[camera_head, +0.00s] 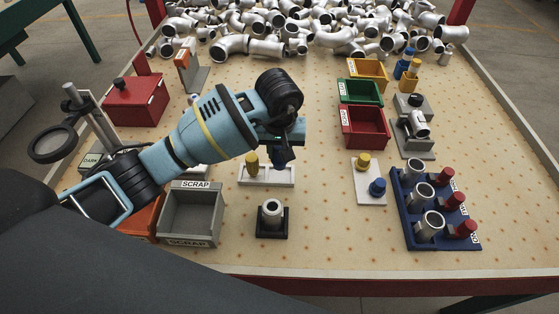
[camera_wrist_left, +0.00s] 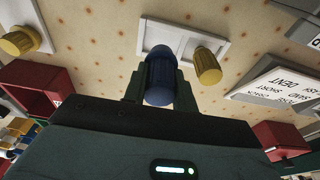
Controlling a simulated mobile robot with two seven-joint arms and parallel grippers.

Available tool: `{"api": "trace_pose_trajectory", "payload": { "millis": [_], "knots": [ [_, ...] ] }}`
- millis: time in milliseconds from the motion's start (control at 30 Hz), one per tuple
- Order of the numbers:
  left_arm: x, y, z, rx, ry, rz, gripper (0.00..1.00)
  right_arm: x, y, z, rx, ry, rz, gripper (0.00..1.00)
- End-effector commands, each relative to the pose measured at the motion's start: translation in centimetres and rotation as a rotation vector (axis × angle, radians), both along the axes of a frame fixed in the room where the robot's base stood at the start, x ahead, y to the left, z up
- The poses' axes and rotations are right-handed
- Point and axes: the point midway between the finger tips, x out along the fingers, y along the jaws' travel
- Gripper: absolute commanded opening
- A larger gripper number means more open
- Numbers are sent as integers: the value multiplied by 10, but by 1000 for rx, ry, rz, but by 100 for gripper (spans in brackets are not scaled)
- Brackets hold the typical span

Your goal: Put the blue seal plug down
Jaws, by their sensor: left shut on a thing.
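My left gripper (camera_head: 284,148) points down over the white two-place tray and is shut on a blue seal plug (camera_head: 281,158). In the left wrist view the blue plug (camera_wrist_left: 158,78) sits between the two green fingers (camera_wrist_left: 160,86), over the end of the white tray (camera_wrist_left: 176,38). In the head view the tray (camera_head: 268,182) has a yellow plug (camera_head: 251,161) at its left end, and the blue plug is above its right part. I cannot tell if the blue plug touches the tray. My right gripper is not in view.
A second white plate (camera_head: 361,196) at the right holds a yellow plug (camera_head: 363,161) and a blue plug (camera_head: 377,188). A grey scrap bin (camera_head: 190,221) and a ring part on a black base (camera_head: 271,215) stand in front. Red, green and yellow bins (camera_head: 363,128) stand right.

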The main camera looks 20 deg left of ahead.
Motion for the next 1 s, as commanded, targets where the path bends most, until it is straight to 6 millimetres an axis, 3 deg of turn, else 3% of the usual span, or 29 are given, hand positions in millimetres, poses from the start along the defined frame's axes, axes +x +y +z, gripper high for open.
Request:
{"api": "trace_pose_trajectory", "payload": {
  "millis": [233,500,933,967,1000],
  "knots": [
    [0,0,-6,-1,1,0,0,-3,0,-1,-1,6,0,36],
    [-1,-1,-38,-3,1,1,0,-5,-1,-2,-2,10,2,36],
    [0,0,-44,0,-1,0,0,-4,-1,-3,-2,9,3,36],
    [0,0,-44,0,-1,0,30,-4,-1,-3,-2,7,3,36],
    [0,0,-44,0,-1,0,35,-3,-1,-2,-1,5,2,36]
  ]
}}
